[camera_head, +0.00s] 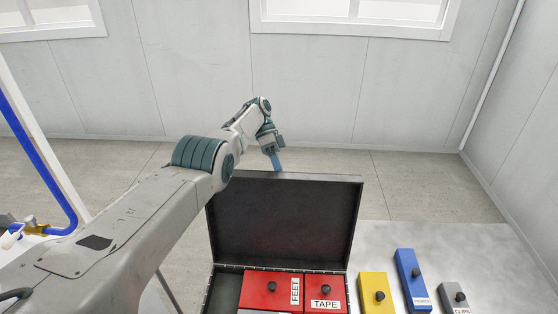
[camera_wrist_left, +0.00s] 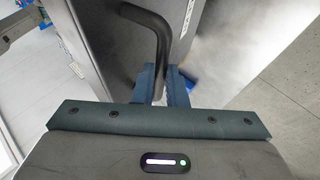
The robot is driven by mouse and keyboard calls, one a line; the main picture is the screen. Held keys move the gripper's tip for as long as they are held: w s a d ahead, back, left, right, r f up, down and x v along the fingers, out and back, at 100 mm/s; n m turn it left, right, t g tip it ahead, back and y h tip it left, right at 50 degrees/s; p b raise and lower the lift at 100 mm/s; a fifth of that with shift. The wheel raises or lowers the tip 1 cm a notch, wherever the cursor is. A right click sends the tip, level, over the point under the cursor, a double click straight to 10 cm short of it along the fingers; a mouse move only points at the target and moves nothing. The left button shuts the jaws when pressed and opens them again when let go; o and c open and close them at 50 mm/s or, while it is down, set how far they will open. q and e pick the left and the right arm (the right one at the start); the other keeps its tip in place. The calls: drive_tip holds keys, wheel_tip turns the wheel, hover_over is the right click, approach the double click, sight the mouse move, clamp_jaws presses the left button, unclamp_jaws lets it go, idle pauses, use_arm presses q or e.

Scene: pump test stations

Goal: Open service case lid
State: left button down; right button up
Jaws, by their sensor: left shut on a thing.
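The dark service case (camera_head: 230,285) stands on a metal table with its lid (camera_head: 285,220) raised about upright, the dark inside facing me. My left arm reaches over from the left, and my left gripper (camera_head: 277,164) is at the lid's top edge. In the left wrist view, the gripper's fingers (camera_wrist_left: 163,88) are shut on a bent black handle (camera_wrist_left: 150,18) on the lid's outer face (camera_wrist_left: 105,40). The handle is hidden in the head view. My right gripper is not in view.
The case holds red boxes labelled FEET (camera_head: 270,286) and TAPE (camera_head: 325,290). A yellow box (camera_head: 375,290), a blue box (camera_head: 410,275) and a grey box (camera_head: 453,297) stand to its right. Bare table (camera_head: 390,235) shows right of the lid. Open floor lies behind.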

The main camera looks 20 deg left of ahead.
use_arm(q)
drive_tip(key=shift+s+f, duration=0.1)
drive_tip(key=shift+f, duration=0.65)
drive_tip(key=shift+s, duration=0.15)
drive_tip(key=c, duration=1.5)
unclamp_jaws()
drive_tip(key=shift+r, duration=0.1)
drive_tip(key=shift+w, duration=0.35)
drive_tip(key=shift+r, duration=0.15)
